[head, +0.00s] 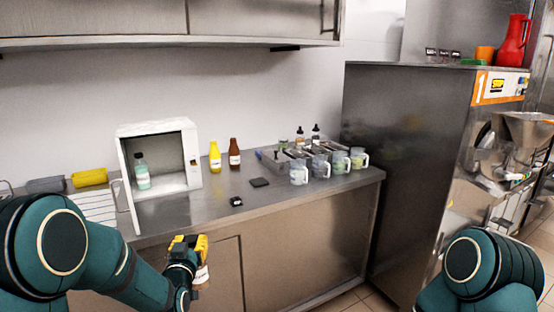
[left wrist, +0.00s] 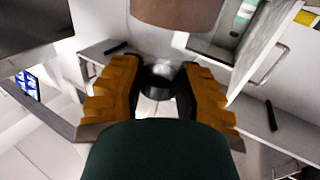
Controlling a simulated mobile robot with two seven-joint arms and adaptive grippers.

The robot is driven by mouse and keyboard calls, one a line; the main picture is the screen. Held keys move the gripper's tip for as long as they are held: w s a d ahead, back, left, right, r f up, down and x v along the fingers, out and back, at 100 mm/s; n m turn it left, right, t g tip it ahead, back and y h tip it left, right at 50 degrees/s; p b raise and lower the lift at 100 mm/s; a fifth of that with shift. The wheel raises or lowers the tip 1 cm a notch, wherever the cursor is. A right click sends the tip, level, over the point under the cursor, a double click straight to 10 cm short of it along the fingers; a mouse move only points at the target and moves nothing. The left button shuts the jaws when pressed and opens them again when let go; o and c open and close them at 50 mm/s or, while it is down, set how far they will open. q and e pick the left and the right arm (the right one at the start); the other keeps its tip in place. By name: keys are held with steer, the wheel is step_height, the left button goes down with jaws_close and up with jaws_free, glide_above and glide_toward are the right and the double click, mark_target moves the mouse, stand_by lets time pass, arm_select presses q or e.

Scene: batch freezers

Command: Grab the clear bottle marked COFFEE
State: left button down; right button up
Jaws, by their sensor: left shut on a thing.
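My left gripper (head: 188,246) is in front of the counter, below its top edge. Its yellow fingers are shut on a pale bottle (head: 201,275), partly hidden behind the gripper and hanging below the fingers. In the left wrist view, the gripper (left wrist: 158,92) has a finger on each side of the bottle's dark neck or cap. The bottle's pale body and a brown band (left wrist: 178,12) reach the top edge there. I cannot read any COFFEE marking. My right gripper is not in view; only part of my right arm shows.
A white box (head: 128,158) with an open front holds a small bottle (head: 142,172) of pale green liquid. A yellow bottle (head: 215,157) and a brown bottle (head: 235,154) stand beside it. Several clear jugs (head: 299,173) stand farther right, near the steel freezer (head: 405,170).

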mark_target(204, 265)
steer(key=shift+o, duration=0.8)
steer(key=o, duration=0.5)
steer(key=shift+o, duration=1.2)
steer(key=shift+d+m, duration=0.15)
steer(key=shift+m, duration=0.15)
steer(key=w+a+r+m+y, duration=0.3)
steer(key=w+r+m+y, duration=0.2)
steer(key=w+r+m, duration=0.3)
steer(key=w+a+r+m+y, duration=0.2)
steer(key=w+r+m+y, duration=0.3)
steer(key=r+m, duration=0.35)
arm_select(q)
steer(key=s+d+f+m+g+h, duration=0.2)
steer(key=s+d+f+m+h, duration=0.1)
steer(key=s+d+h, duration=0.3)
steer(key=s+d+f+m+g+h, duration=0.2)
steer(key=s+d+f+m+h, duration=0.2)
steer(key=s+d, duration=0.6)
steer(key=d+m+h, duration=0.1)
steer(key=h, duration=0.1)
steer(key=shift+s+d+f+m+h, duration=0.25)
steer(key=shift+s+d+m+h, duration=0.05)
steer(key=shift+d, duration=0.1)
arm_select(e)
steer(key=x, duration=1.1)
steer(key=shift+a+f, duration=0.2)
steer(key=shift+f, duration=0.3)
